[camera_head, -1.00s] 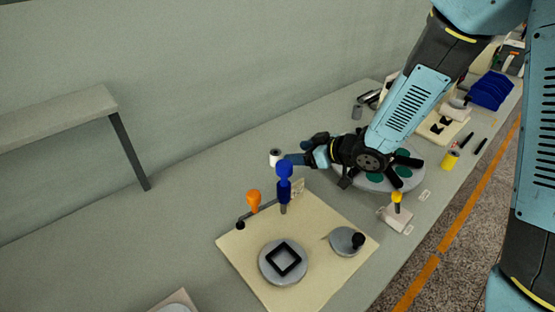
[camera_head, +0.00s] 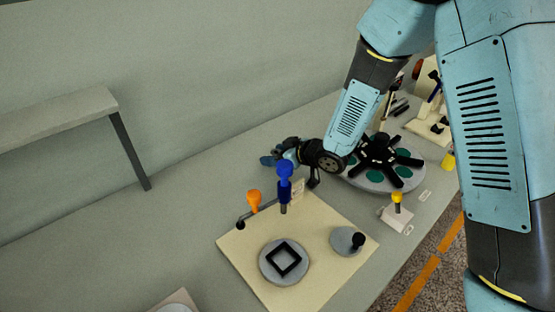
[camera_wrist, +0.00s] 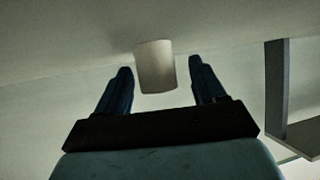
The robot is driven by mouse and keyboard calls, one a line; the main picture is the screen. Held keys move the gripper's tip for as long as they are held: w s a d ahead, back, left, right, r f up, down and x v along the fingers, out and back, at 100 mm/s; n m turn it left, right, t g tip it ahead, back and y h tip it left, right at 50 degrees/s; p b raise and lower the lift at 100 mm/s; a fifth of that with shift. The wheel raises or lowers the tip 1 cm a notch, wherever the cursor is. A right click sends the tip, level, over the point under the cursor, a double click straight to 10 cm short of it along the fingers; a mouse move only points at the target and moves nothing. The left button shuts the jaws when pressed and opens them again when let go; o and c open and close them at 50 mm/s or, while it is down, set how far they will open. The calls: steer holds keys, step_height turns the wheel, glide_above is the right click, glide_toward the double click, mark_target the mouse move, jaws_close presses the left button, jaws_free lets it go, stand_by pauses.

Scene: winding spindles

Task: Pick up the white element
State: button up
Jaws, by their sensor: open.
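The white element (camera_wrist: 155,66) is a plain pale cylinder in the wrist view. It sits between the two blue fingers of my gripper (camera_wrist: 160,72), towards their tips. Gaps show on both sides of it, wider on the right than on the left.
The beige board (camera_head: 330,268) carries a blue-topped post (camera_head: 284,182), an orange knob (camera_head: 254,199) and a disc with a black square frame (camera_head: 284,259). A round plate with a black star-shaped hub (camera_head: 378,150) stands right of my gripper.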

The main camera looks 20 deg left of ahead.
steer(key=c, duration=1.1)
steer(key=shift+o, duration=0.2)
